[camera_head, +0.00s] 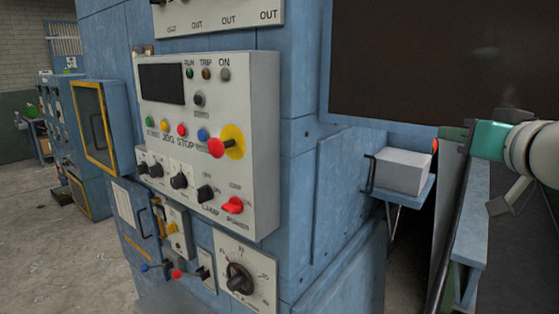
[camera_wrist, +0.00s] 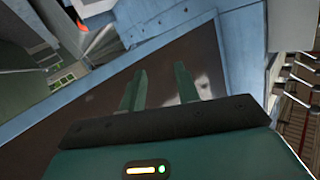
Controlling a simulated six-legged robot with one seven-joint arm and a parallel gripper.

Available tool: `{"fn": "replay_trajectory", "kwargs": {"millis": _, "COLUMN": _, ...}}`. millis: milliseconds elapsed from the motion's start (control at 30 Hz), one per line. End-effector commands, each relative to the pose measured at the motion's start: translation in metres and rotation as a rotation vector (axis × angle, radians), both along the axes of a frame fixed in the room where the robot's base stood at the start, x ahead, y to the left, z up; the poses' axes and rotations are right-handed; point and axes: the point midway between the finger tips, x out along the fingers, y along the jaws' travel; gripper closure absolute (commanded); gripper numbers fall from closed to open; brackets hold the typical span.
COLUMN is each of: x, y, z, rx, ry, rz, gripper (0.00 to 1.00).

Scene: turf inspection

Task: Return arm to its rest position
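My gripper (camera_wrist: 160,72) shows in the wrist view with two dark green fingers standing apart and nothing between them. Beyond the fingers lies a dark brown panel with a blue border (camera_wrist: 75,120). My arm (camera_head: 525,150), white with a teal band, reaches in from the right edge of the head view. I cannot make out the gripper's fingers clearly in the head view.
A blue cabinet with a grey control panel (camera_head: 258,130) of knobs and buttons fills the middle. A grey box (camera_head: 402,172) sits on a blue shelf near my arm. A blue beam (camera_head: 470,240) runs at right. Open floor (camera_head: 40,240) lies at left.

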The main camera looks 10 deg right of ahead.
Motion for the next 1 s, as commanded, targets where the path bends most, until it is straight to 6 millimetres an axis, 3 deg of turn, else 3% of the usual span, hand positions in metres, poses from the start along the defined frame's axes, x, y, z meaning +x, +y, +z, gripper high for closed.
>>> {"fn": "replay_trajectory", "kwargs": {"millis": 100, "x": 0.010, "y": 0.058, "z": -0.062, "rx": 0.047, "ry": 0.168, "rz": 0.105, "gripper": 0.68}}
{"fn": "replay_trajectory", "kwargs": {"millis": 267, "x": 0.001, "y": 0.127, "z": -0.148, "rx": 0.068, "ry": 0.418, "rz": 0.196, "gripper": 0.68}}
{"fn": "replay_trajectory", "kwargs": {"millis": 400, "x": -0.028, "y": 0.176, "z": -0.226, "rx": 0.030, "ry": 0.651, "rz": 0.229, "gripper": 0.68}}
{"fn": "replay_trajectory", "kwargs": {"millis": 533, "x": -0.063, "y": 0.201, "z": -0.287, "rx": -0.046, "ry": 0.827, "rz": 0.208, "gripper": 0.68}}
{"fn": "replay_trajectory", "kwargs": {"millis": 600, "x": -0.078, "y": 0.205, "z": -0.308, "rx": -0.085, "ry": 0.886, "rz": 0.186, "gripper": 0.68}}
{"fn": "replay_trajectory", "kwargs": {"millis": 700, "x": -0.089, "y": 0.206, "z": -0.323, "rx": -0.119, "ry": 0.927, "rz": 0.162, "gripper": 0.68}}
{"fn": "replay_trajectory", "kwargs": {"millis": 1000, "x": -0.091, "y": 0.205, "z": -0.327, "rx": -0.126, "ry": 0.936, "rz": 0.152, "gripper": 0.68}}
